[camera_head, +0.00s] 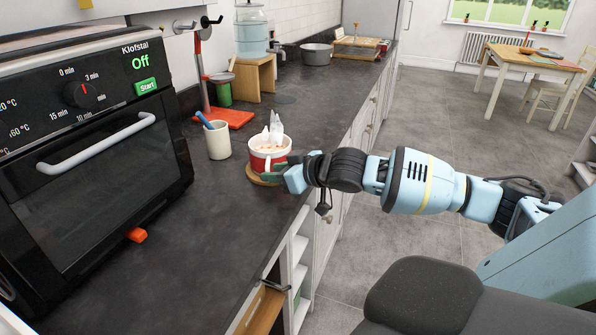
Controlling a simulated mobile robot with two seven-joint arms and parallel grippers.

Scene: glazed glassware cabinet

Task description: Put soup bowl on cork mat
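The soup bowl (267,155) is red and white, with pale contents and white pointed shapes at its top. It appears upright over the cork mat (254,178), a round tan disc on the dark counter; only the mat's left and front edge shows. I cannot tell whether the bowl rests fully on it. My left gripper is out of view.
A cream cup (217,140) with a blue-handled utensil stands left of the bowl. A black oven (90,150) fills the left. A red-based stand (228,117), a wooden stool (254,78) with a dispenser, and a pot (316,54) are farther back.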

